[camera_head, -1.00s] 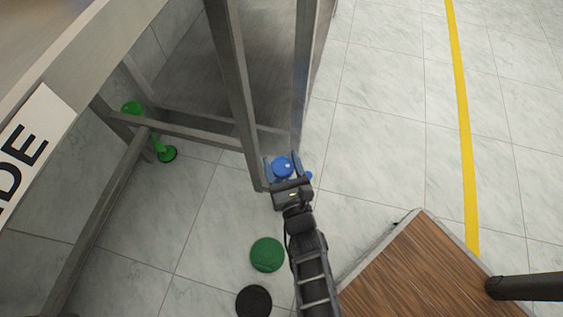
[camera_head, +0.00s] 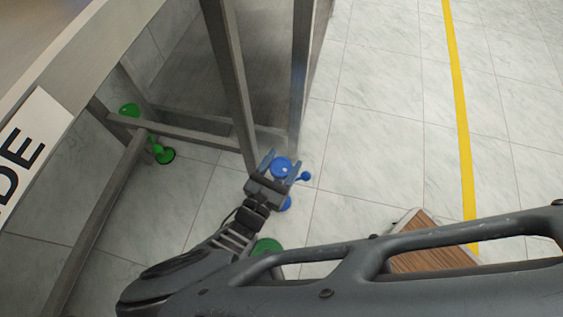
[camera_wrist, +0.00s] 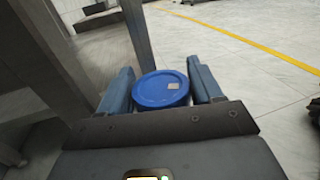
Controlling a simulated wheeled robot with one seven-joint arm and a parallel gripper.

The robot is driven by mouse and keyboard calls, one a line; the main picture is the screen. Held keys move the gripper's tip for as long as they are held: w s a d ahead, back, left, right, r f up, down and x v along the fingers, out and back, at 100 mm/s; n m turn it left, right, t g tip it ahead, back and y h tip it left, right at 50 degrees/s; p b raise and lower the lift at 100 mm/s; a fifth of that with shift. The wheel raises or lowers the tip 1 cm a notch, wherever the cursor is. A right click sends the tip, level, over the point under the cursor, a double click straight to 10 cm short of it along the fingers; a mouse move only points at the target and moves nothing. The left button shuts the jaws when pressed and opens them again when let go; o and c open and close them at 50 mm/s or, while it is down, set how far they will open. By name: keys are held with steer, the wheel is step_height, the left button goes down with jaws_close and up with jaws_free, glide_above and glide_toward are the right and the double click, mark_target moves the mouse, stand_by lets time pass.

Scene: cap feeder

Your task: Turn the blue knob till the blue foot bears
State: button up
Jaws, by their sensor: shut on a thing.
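The blue knob (camera_head: 281,168) is a round, flat-topped cap at the lower corner of the metal frame. In the wrist view the knob (camera_wrist: 161,89) sits between the two fingers, with a small pale square mark on its top. My gripper (camera_head: 283,159) is shut on the knob, one finger on each side. I cannot tell whether the foot touches the floor.
The metal frame's legs (camera_head: 229,80) stand close to the gripper. A green knob (camera_head: 129,109) and green foot (camera_head: 165,157) are at another leg. A green disc (camera_head: 266,245) lies partly behind my arm. A wooden top (camera_head: 432,245) is at lower right. Tiled floor beyond is clear.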

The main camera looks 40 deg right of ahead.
steer(key=shift+a+m+g+h, duration=0.1)
steer(key=shift+m+g+h, duration=0.4)
steer(key=shift+m+g, duration=0.9)
steer(key=shift+g, duration=0.6)
steer(key=o, duration=1)
steer(key=shift+w+n+t, duration=0.1)
steer(key=shift+n+t, duration=0.3)
steer(key=shift+t, duration=0.1)
